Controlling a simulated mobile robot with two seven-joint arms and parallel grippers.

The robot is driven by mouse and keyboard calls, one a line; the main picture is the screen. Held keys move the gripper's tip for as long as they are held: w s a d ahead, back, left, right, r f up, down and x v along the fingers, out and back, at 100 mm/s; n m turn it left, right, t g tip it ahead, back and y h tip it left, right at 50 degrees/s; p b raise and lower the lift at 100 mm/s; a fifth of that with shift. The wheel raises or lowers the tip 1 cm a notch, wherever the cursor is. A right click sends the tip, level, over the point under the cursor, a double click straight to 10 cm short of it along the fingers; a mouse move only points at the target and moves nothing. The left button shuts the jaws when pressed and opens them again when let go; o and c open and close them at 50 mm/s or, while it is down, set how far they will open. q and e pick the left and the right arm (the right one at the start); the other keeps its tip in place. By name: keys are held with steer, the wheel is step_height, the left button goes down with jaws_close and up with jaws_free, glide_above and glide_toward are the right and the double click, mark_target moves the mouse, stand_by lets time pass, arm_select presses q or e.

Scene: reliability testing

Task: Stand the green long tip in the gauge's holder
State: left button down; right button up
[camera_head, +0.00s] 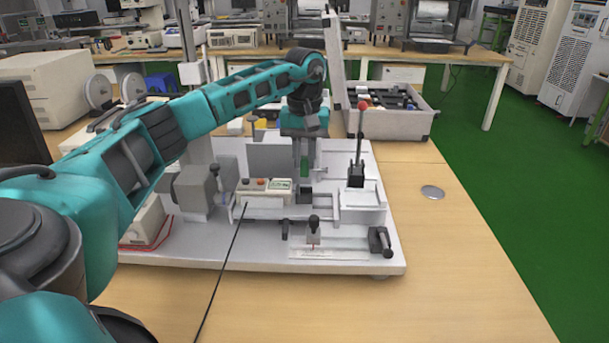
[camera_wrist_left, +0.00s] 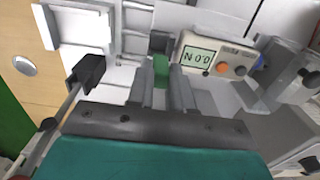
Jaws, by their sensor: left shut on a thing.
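The green long tip (camera_wrist_left: 161,70) is held between the two grey fingers of my left gripper (camera_wrist_left: 163,88), in the middle of the left wrist view. In the head view my left gripper (camera_head: 303,176) points down over the white rig, with a bit of green between its fingers. The gauge (camera_head: 264,188), a pale box with a display and two buttons, stands just left of the gripper; it also shows in the left wrist view (camera_wrist_left: 214,58). A small dark grey block (camera_wrist_left: 158,42) lies just beyond the tip and may be the holder; whether they touch is unclear.
The rig's white base (camera_head: 345,262) sits on a wooden table (camera_head: 450,270). A red-knobbed lever (camera_head: 361,130) stands right of the gripper. A clamp (camera_head: 380,242) is at the front right. An open grey case (camera_head: 412,127) is behind. The table's right side is mostly clear around a metal disc (camera_head: 432,192).

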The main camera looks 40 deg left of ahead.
mark_target(304, 176)
arm_select(q)
steer(key=shift+f, duration=2.2)
arm_select(e)
steer(key=shift+f, duration=0.25)
arm_select(q)
steer(key=shift+f+b, duration=0.35)
steer(key=shift+f, duration=0.25)
steer(key=c, duration=1)
jaws_free()
steer(key=shift+r, duration=0.35)
step_height(304, 176, up, 11)
steer(key=shift+r+p, duration=0.1)
steer(key=shift+p, duration=0.65)
steer(key=shift+r, duration=0.7)
arm_select(e)
steer(key=shift+s+d+r, duration=0.15)
steer(key=shift+s+d, duration=0.05)
steer(key=shift+d, duration=0.2)
